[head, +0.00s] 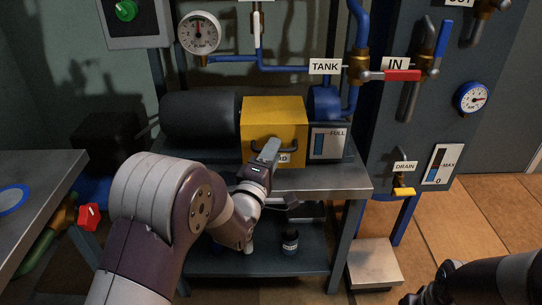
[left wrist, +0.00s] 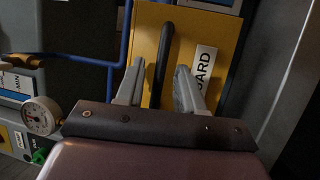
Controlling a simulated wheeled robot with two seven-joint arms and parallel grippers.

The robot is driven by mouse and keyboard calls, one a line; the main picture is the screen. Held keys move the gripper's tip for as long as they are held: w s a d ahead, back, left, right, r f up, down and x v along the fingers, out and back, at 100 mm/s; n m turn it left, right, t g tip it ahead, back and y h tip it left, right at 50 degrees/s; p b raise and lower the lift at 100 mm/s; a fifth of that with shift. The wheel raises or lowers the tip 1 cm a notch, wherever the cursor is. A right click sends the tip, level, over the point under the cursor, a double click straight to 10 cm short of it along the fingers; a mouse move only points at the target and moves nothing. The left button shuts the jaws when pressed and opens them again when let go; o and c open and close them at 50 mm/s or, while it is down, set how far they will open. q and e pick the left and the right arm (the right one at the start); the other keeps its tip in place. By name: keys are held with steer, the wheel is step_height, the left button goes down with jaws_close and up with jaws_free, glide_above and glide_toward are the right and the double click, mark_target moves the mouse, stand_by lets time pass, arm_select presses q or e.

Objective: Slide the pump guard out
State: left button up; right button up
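The pump guard is a yellow box (head: 272,113) over the middle of the pump on the metal bench, with a dark bar handle (head: 291,149) and a partly hidden label on its front. My left gripper (head: 270,148) is in front of the guard at the handle. In the left wrist view the yellow guard (left wrist: 230,75) fills the middle, and the black handle (left wrist: 163,60) runs between the two spread fingers of my left gripper (left wrist: 160,82), with gaps showing on both sides. My right gripper (head: 430,285) shows only partly, low at the right, away from the guard.
A dark motor cylinder (head: 200,117) lies left of the guard and a FULL level gauge (head: 328,143) stands right of it. Blue pipes and a red-handled valve (head: 400,75) are above right. A small dark bottle (head: 290,241) stands on the lower shelf (head: 245,262).

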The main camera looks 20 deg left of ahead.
arm_select(q)
steer(key=p+v, duration=0.2)
steer(key=v, duration=1)
steer(key=shift+s, duration=0.4)
steer(key=shift+f, duration=0.1)
